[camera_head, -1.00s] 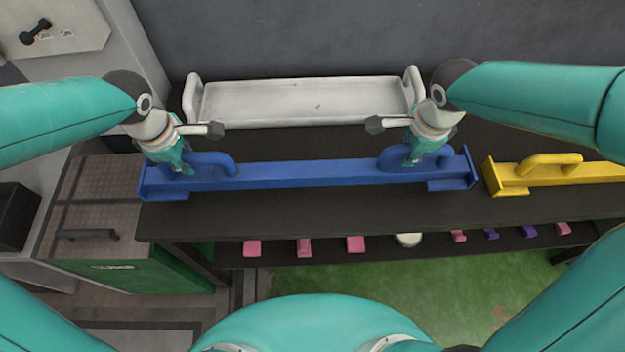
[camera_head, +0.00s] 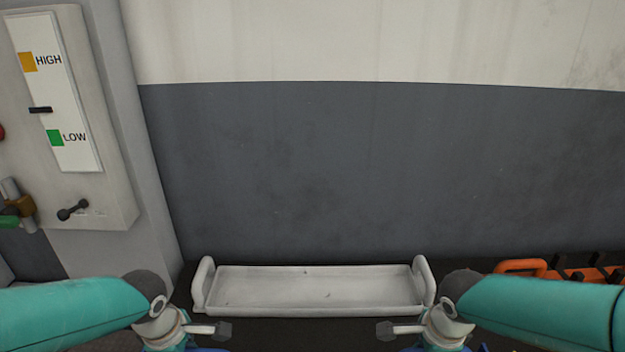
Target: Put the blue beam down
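Only slivers of the blue beam (camera_head: 208,350) show at the bottom edge, beside my two wrists; the rest of it is below the picture. My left gripper (camera_head: 168,342) is at the bottom edge, left of centre, with its fingers cut off. My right gripper (camera_head: 445,342) is at the bottom edge, right of centre, with its fingers also out of view. I cannot see whether either one grips a handle of the beam.
A white tray (camera_head: 315,312) with upright end handles lies beyond my grippers, against the grey wall (camera_head: 330,170). An orange object (camera_head: 522,266) with a handle is at the right. A panel marked HIGH and LOW (camera_head: 80,90) is at the left.

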